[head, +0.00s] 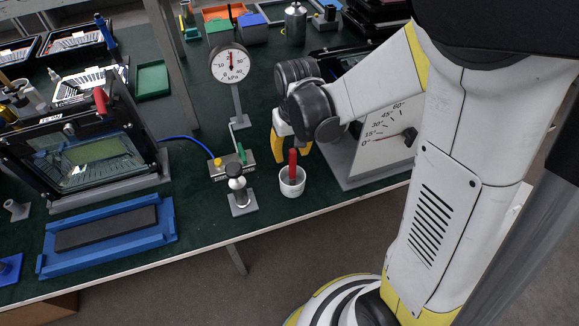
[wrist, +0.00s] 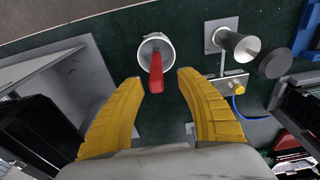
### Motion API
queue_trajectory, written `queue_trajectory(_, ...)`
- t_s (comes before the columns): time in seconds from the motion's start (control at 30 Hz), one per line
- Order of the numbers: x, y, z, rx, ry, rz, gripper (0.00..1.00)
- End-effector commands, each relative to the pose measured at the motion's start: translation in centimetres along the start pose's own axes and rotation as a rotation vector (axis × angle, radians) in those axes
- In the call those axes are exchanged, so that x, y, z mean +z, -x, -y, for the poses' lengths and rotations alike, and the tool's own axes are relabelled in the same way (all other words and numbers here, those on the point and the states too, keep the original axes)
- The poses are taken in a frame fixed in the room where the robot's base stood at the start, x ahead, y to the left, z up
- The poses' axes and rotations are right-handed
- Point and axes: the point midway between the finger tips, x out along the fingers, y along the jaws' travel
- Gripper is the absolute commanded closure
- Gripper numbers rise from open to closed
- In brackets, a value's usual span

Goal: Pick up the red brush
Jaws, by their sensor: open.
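The red brush (head: 292,163) stands in a small white cup (head: 292,188) near the front edge of the green table. Only its red handle shows above the rim; its lower end is hidden in the cup. In the wrist view the red handle (wrist: 156,75) points toward me from the cup (wrist: 147,52). My gripper (head: 290,150) has yellow fingers and is open and empty, just behind and above the cup in the head view. In the wrist view the handle's end lies roughly between the open fingertips (wrist: 158,80), with gaps on both sides.
A small post on a square base (head: 239,190) stands just left of the cup. A valve block (head: 232,164) with a blue hose and a kPa gauge (head: 230,64) are behind it. An angle-scale panel (head: 388,140) stands close on the right.

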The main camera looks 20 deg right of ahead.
Motion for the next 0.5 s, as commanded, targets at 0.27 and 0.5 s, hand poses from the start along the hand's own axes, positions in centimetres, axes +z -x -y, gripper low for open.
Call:
queue_trajectory(0.27, 0.1, -2.4, -0.2, 0.000, -0.001, -0.001, 0.57)
queue_trajectory(0.5, 0.1, -6.0, -0.5, -0.001, 0.000, -0.001, 0.57)
